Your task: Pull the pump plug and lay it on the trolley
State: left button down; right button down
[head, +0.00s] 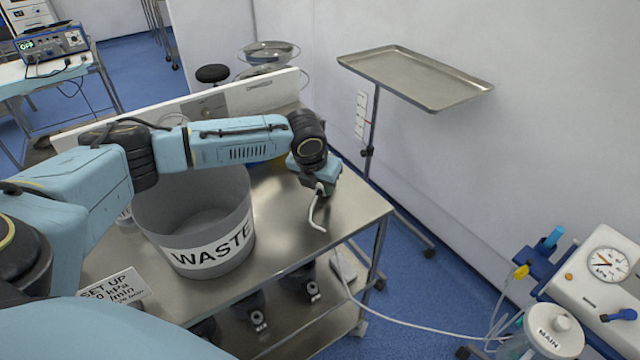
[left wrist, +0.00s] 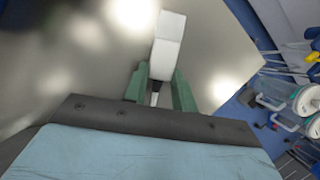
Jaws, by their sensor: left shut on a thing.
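My left gripper (head: 322,188) reaches in over the right part of the steel trolley top (head: 340,215). In the left wrist view its green fingers (left wrist: 160,90) are shut on a white block-shaped plug (left wrist: 169,45), which sticks out beyond the fingertips. In the head view the gripper mostly hides the plug, and a short white cord (head: 313,214) curls down from it over the trolley top. I cannot tell whether the plug touches the trolley. My right gripper is not in view.
A grey WASTE bin (head: 185,210) and a set-up card (head: 117,290) stand on the trolley, left of my gripper. A raised steel tray (head: 415,78) is behind. A suction unit with a gauge (head: 590,285) and a MAIN jar (head: 553,335) is at right. A white cable (head: 400,322) runs below.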

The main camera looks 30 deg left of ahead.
pick_arm(q)
jog(key=c, duration=1.1)
grip_release()
jog(key=shift+o, duration=0.2)
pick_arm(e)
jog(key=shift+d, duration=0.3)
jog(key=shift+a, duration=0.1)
pick_arm(q)
jog(key=shift+s+r, duration=0.1)
jog(key=shift+r, duration=0.2)
jog(key=p+v, duration=0.2)
jog(key=v, duration=1)
jog(key=shift+r, duration=0.4)
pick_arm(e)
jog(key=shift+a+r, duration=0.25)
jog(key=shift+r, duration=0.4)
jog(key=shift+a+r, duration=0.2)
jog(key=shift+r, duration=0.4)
pick_arm(q)
jog(key=shift+s+d+p, duration=0.1)
jog(key=shift+p, duration=0.25)
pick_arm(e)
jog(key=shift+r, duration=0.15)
